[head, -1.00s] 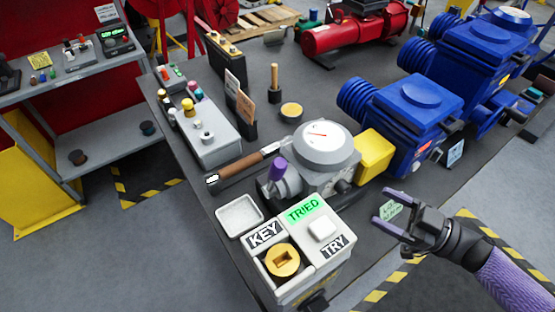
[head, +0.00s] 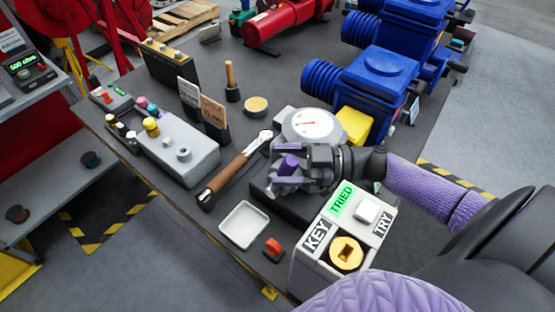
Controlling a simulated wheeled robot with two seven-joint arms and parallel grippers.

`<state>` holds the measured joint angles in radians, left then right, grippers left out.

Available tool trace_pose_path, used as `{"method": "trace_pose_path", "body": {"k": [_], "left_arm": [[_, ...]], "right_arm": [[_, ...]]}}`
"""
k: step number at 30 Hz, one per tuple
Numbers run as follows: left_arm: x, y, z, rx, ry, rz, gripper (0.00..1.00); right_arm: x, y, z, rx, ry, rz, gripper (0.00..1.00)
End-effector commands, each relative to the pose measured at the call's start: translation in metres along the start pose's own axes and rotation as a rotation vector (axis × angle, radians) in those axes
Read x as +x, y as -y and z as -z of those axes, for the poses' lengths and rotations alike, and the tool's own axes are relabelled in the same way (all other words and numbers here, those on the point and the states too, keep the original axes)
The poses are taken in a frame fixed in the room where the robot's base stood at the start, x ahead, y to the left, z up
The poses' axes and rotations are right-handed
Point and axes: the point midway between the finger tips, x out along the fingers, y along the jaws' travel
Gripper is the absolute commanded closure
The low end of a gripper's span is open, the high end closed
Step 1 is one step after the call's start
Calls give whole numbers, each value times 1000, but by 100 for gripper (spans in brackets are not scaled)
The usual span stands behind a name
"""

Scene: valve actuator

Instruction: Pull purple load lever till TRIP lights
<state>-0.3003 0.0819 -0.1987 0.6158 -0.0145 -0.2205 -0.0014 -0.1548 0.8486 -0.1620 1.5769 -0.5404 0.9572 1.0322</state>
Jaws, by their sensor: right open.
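The purple load lever (head: 288,163) stands at the front of the grey actuator with a round dial gauge (head: 311,124). My right gripper (head: 284,172) is open at the lever, its fingers on either side of the purple knob. I cannot tell whether they touch it. The gripper and wrist hide much of the actuator's lower body. No lit TRIP sign shows; a green TRIED sign (head: 342,199) is lit on the white box with the KEY (head: 316,236) and TRY (head: 383,224) labels. My left gripper is not in view.
A wrench with a brown handle (head: 230,173) lies left of the actuator. A white tray (head: 243,226) and a small red-orange knob (head: 273,246) are in front. A yellow block (head: 354,125) and blue motors (head: 376,82) stand behind. A grey control box (head: 178,151) is at left.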

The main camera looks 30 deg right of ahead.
Motion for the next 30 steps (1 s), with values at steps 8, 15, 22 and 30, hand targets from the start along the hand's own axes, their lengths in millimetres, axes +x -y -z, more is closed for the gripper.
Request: {"method": "trace_pose_path", "body": {"k": [8,15,22,30], "left_arm": [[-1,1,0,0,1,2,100],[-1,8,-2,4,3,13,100],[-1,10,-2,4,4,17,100],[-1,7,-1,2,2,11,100]], "right_arm": [[10,0,0,0,0,0,22],[10,0,0,0,0,0,58],[9,0,0,0,0,-1,100],[9,0,0,0,0,-1,100]]}}
